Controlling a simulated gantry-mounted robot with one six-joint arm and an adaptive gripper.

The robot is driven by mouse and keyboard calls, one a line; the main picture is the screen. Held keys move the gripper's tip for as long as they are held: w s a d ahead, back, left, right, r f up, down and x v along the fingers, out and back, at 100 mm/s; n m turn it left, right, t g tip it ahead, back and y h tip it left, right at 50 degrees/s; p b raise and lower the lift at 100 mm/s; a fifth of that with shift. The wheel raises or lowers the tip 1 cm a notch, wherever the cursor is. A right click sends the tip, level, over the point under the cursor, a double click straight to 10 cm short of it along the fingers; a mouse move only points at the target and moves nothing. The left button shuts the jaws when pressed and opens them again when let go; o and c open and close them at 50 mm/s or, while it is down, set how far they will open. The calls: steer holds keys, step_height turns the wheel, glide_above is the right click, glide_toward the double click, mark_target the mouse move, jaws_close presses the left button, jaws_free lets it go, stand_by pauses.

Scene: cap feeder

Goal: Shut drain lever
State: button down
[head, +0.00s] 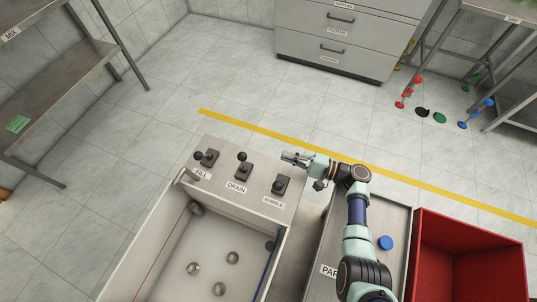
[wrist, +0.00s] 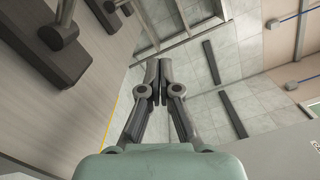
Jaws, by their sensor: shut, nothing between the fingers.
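The drain lever (head: 243,166) is a dark lever with a round knob, in the middle of the grey panel above the "DRAIN" label (head: 236,187). Its knob shows toward the panel's far edge; I cannot tell its exact tilt. My gripper (head: 288,157) is shut and empty, to the right of the drain lever and apart from it, beyond the bubble lever (head: 281,186). In the wrist view, the gripper's fingertips (wrist: 158,65) meet with nothing between them. Dark lever bases (wrist: 52,48) show at upper left there; I cannot tell which levers they are.
The fill lever (head: 208,158) stands left on the panel, by a tap (head: 186,174). A white basin (head: 168,225) with several round fittings lies in front. A tray with a blue cap (head: 386,243) and a red bin (head: 468,255) are at right.

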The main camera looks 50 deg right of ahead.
mark_target(243, 163)
steer(key=b+x, duration=0.2)
steer(key=x, duration=0.7)
steer(key=shift+f+b, duration=0.15)
steer(key=shift+b, duration=0.15)
steer(key=a, duration=0.1)
steer(key=a+r, duration=0.1)
steer(key=a, duration=0.1)
steer(key=shift+w+a+r+p, duration=0.1)
steer(key=shift+r+p, duration=0.15)
steer(key=shift+p, duration=0.05)
steer(key=shift+a+r, duration=0.15)
steer(key=shift+a, duration=0.1)
steer(key=shift+r, duration=0.1)
